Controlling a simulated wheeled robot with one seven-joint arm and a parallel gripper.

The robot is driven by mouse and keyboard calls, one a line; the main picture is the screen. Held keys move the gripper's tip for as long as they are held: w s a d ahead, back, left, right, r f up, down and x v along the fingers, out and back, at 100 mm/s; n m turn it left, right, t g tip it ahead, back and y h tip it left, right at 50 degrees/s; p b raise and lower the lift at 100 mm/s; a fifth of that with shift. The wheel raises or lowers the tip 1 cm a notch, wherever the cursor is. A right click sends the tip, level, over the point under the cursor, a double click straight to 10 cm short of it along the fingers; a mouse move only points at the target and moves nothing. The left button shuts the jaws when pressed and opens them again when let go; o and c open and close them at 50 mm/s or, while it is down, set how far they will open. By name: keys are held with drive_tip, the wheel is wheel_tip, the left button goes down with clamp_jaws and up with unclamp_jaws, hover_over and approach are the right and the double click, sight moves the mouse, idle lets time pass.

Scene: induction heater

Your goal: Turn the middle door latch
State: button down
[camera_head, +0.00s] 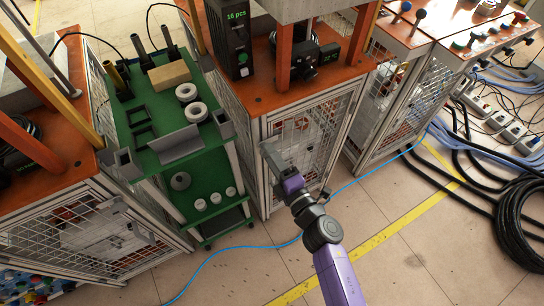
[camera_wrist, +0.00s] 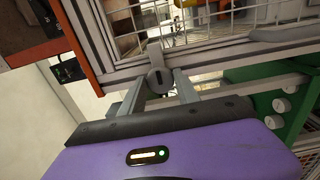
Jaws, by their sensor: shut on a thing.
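The middle cabinet's mesh door (camera_head: 318,122) stands below an orange top, with its latch near the door's left edge. In the wrist view the latch (camera_wrist: 159,79) is a grey round knob with a dark slot, beside the door frame (camera_wrist: 215,48). My gripper (camera_head: 272,152) reaches it from the front; its purple body and grey fingers show. In the wrist view my gripper (camera_wrist: 160,86) has one finger on each side of the knob and is shut on it. In the head view my gripper hides the latch. The door looks closed against its frame.
A green shelf cart (camera_head: 150,152) with white rings and blocks stands close to the left of the middle cabinet. Another mesh cabinet (camera_head: 85,235) is at far left. A blue cable (camera_head: 240,248) crosses the floor; black hoses (camera_head: 520,225) lie at right. The floor in front is mostly free.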

idle(0.3)
drive_tip(key=c, duration=0.9)
unclamp_jaws()
drive_tip(key=shift+s, duration=0.1)
drive_tip(key=p+v, duration=0.1)
drive_tip(key=v, duration=0.6)
drive_tip(key=shift+s+d, duration=0.2)
drive_tip(key=shift+s, duration=0.1)
